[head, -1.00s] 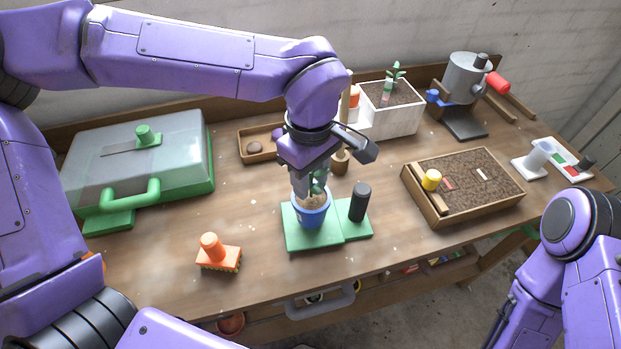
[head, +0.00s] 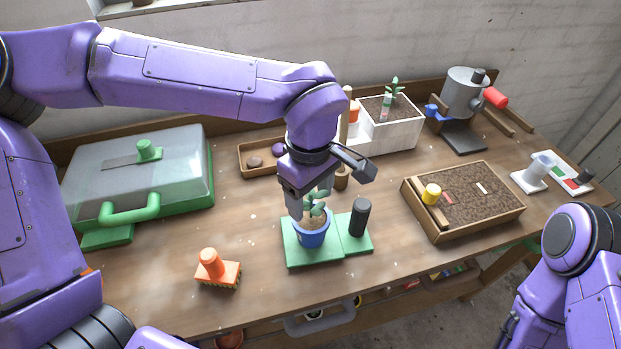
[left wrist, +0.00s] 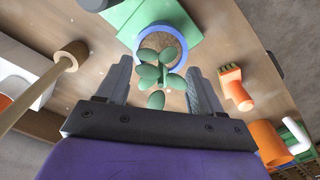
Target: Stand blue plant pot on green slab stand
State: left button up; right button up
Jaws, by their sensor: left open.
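The blue plant pot (head: 311,237) stands upright on the green slab stand (head: 300,258), with soil and a leafy plant in it. In the left wrist view the pot's blue rim (left wrist: 184,38) and the green slab (left wrist: 122,14) show at the top. My left gripper (head: 308,212) is open just above and behind the pot, its fingers apart on either side of the plant's leaves. In the left wrist view the fingers (left wrist: 160,88) hold nothing, and the rim lies beyond their tips. Only my right arm shows at the right; its gripper is not visible.
A black cylinder (head: 358,217) stands on the slab's right part, close beside the pot. An orange brush (head: 216,268) lies to the left. A soil tray (head: 470,197) is to the right, a green-grey case (head: 140,180) at the left. Bare tabletop lies between case and slab.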

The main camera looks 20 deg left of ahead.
pick_arm(q)
notch_tip(320, 180, up, 12)
jog(key=shift+f, duration=0.25)
